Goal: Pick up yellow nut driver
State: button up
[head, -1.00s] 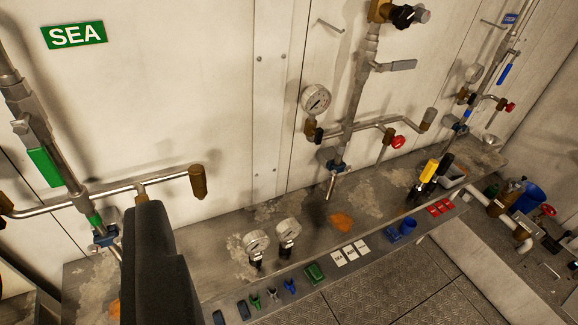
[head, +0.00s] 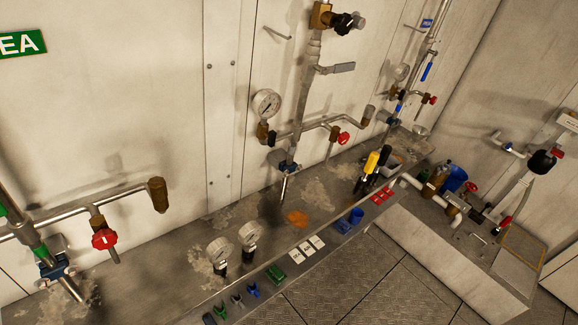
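The yellow nut driver (head: 371,163) shows as a bright yellow handle with a dark lower part, right of centre. It stands roughly upright, tilted in the picture, at the grey shelf (head: 180,262). A black-handled tool (head: 384,158) stands close beside it on the right. How the two are held at the bottom is too small to tell. My gripper is not in view, so its state and its place relative to the nut driver are hidden.
Pipes with a gauge (head: 267,103) and a red valve handle (head: 343,138) stand left of the nut driver. The floor (head: 345,280) in front is clear.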

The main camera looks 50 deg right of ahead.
aim_at(374, 157)
jog(key=u, duration=0.1)
jog(key=i, duration=0.9)
jog(key=z, duration=1.8)
